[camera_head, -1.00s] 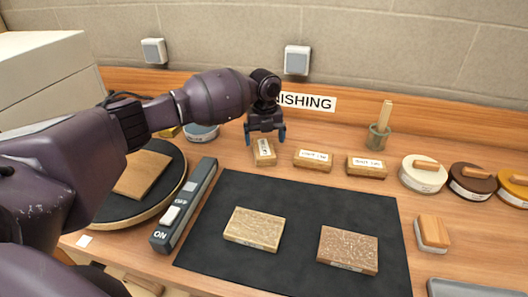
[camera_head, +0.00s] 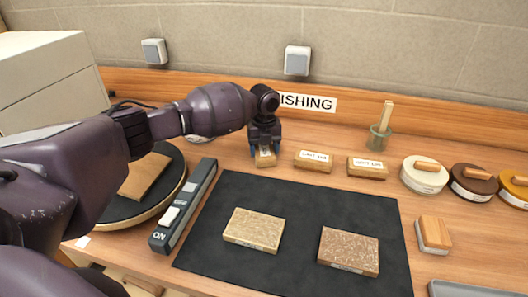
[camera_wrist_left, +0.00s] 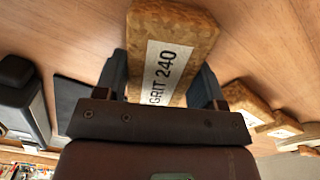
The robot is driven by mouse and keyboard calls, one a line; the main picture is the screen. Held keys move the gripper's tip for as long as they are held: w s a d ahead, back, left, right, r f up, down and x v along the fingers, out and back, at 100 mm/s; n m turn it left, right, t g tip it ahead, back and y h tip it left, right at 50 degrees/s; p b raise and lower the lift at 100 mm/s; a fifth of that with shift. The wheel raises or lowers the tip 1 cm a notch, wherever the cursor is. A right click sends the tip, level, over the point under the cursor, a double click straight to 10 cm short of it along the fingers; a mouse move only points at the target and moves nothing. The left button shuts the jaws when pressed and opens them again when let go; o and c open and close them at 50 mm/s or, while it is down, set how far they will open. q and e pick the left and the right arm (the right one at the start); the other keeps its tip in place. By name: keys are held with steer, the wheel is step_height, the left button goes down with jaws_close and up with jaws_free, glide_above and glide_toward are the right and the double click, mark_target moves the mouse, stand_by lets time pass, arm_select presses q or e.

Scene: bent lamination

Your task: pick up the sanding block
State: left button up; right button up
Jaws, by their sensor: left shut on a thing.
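The sanding block (camera_head: 265,160) is a small tan-brown block with a white label, at the left end of a row at the back of the bench. In the left wrist view the block (camera_wrist_left: 172,42) reads "GRIT 240". My left gripper (camera_head: 265,150) has come down over it from above and is shut on it, one finger on each side. The block appears to be still at bench level. The gripper hides part of the block in the head view. My right gripper is not in view.
Two similar labelled blocks stand to the right, a middle one (camera_head: 313,160) and a right one (camera_head: 367,167). A black mat (camera_head: 290,207) in front holds two flat sample pieces. A grey ON/OFF switch bar (camera_head: 185,205) and a round disc (camera_head: 110,216) lie left. Round tins (camera_head: 423,180) stand right.

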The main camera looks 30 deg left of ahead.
mark_target(264, 147)
arm_select(q)
steer(key=shift+r, duration=0.1)
step_height(264, 147, up, 20)
steer(key=p, duration=0.1)
stand_by(0.4)
steer(key=o, duration=0.4)
steer(key=shift+c, duration=1.3)
steer(key=shift+p, duration=0.4)
